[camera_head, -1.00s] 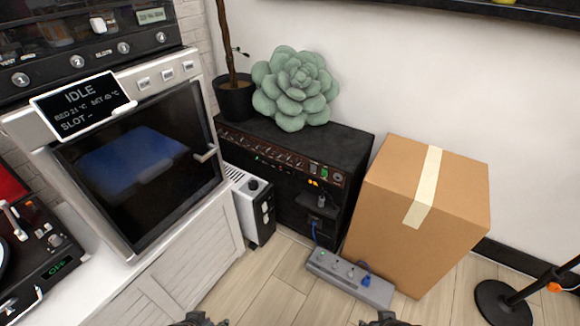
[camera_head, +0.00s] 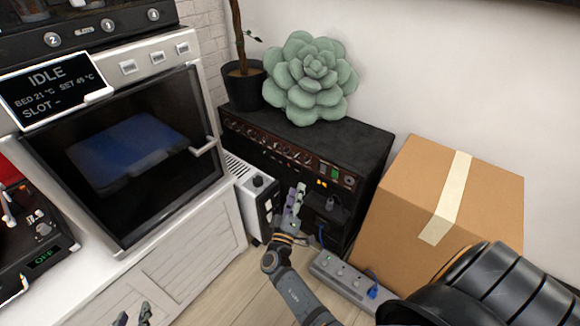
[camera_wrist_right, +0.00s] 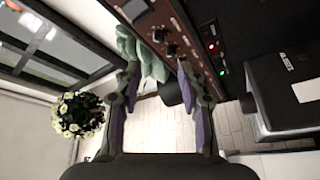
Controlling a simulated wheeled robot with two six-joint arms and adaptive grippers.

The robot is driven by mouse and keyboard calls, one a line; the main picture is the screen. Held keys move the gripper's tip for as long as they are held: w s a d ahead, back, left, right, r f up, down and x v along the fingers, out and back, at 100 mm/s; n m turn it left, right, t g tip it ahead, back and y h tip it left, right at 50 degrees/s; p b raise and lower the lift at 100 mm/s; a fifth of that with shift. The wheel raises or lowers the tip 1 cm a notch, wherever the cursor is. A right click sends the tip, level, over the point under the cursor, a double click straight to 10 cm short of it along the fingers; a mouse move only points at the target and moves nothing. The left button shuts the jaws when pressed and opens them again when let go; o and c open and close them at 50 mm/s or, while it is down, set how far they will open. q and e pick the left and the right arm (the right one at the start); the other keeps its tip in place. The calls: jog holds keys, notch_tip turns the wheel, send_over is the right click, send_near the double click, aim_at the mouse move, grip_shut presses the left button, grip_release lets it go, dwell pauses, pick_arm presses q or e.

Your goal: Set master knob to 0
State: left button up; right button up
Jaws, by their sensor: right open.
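The black amplifier (camera_head: 350,140) stands by the wall, with a reddish-brown control panel (camera_head: 270,148) along its upper front. Several knobs sit in a row on it; their labels are too small to read, so I cannot tell which is the master knob. My right gripper (camera_head: 294,205) is open and empty, in front of and below the panel's right part. In the right wrist view, panel knobs (camera_wrist_right: 166,42) show beyond the open fingers (camera_wrist_right: 158,72), apart from them. My left gripper (camera_head: 133,314) is low at the bottom edge, its two fingertips apart and empty.
A taped cardboard box (camera_head: 410,195) stands right of the amplifier. A power strip (camera_head: 340,268) lies on the floor. A white heater (camera_head: 252,200) stands between amplifier and white cabinet (camera_head: 190,262). A green succulent (camera_head: 308,80) and a potted plant (camera_head: 243,85) sit on top.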

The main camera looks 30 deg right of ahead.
aim_at(305, 163)
jog(key=x, duration=0.9)
jog(key=shift+w+d, duration=0.15)
jog(key=shift+d, duration=0.25)
pick_arm(q)
jog(key=shift+w+r+t, duration=0.5)
jog(key=shift+w+r, duration=0.3)
jog(key=shift+r, duration=0.25)
pick_arm(e)
jog(key=shift+w+d+r, duration=0.1)
jog(key=shift+w+d, duration=0.15)
jog(key=shift+d, duration=0.05)
grip_shut()
